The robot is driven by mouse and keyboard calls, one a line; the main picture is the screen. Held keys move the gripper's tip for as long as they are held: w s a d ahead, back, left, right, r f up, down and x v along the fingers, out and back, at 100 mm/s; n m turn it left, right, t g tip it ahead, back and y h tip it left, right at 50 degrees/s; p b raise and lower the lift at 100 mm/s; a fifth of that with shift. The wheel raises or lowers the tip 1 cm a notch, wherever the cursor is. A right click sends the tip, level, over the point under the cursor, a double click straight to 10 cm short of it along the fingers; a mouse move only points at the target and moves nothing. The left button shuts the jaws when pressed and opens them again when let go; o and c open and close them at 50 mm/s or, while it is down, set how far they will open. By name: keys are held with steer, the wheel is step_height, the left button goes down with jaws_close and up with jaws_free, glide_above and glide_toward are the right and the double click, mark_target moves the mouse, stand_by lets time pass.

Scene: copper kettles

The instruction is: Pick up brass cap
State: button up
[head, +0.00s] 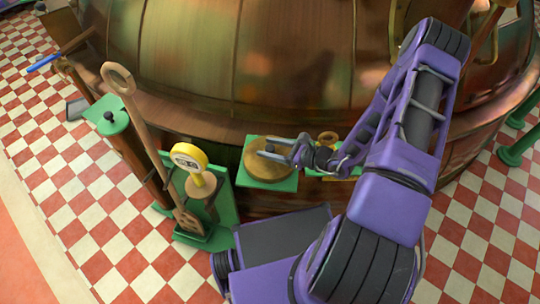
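A round golden-brown disc (262,172), possibly the brass cap, lies flat on a small green shelf (283,185) in front of the big copper kettle. My gripper (266,147) reaches in from the right over the disc. Its two dark fingers look spread apart with nothing clearly between them. I cannot tell whether the fingertips touch the disc. A smaller brass-coloured round piece (327,137) sits just right of the gripper, partly hidden by my arm; it could also be the cap.
The copper kettle (240,60) fills the back. Left of the shelf stand a yellow dial gauge (188,158), a long wooden paddle (150,140) and a green stand (222,205). A green post (515,150) stands at the right. The checkered floor (90,220) is open at the left.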

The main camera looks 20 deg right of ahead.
jaws_close()
stand_by(1.1)
